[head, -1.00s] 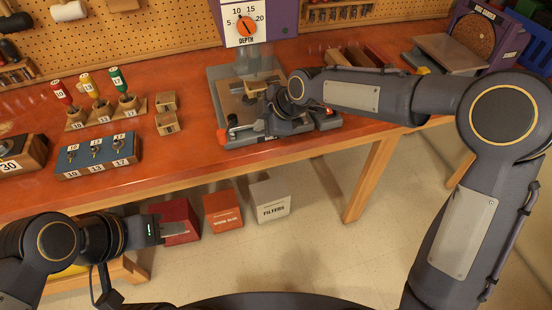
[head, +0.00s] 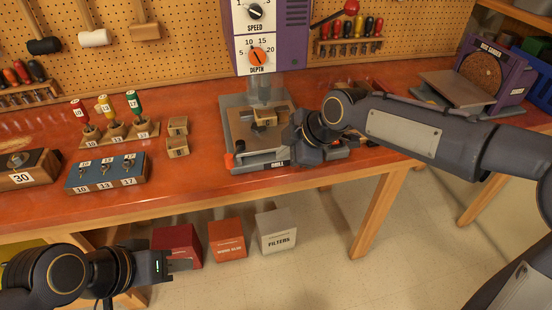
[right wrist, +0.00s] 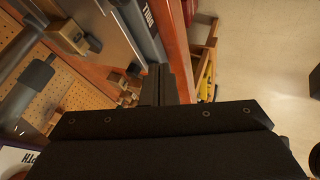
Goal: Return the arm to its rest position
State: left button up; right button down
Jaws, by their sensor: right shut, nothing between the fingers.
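My right arm reaches over the bench from the right in the head view. Its gripper (head: 291,138) is beside the drill press base (head: 236,128), right of a small wooden block (head: 264,118) clamped there. In the right wrist view the fingers (right wrist: 157,84) are together and empty, and the wooden block (right wrist: 68,37) lies apart from them at the upper left. My left gripper (head: 188,264) is low at the left, in front of the bench, with no object visible in it. Its finger gap cannot be made out.
The drill press (head: 270,40) stands behind my right gripper. A blue bit holder (head: 105,174), numbered screwdrivers and small wooden blocks (head: 178,146) stand to the left. Red, orange and white boxes (head: 276,232) are under the bench. The floor at front right is clear.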

jog(key=shift+v, duration=1.85)
jog(key=s+d+m+t+h, duration=0.1)
jog(key=s+d+m+h, duration=0.1)
jog(key=s+d+m, duration=1.15)
jog(key=s+d+f+m, duration=0.3)
jog(key=s+m, duration=0.1)
jog(key=s, duration=0.1)
jog(key=s+d+f+m, duration=0.4)
jog(key=s, duration=0.2)
jog(key=shift+s+m+t+p, duration=0.3)
jog(key=shift+s+m, duration=0.05)
jog(key=c, duration=2.2)
grip_release()
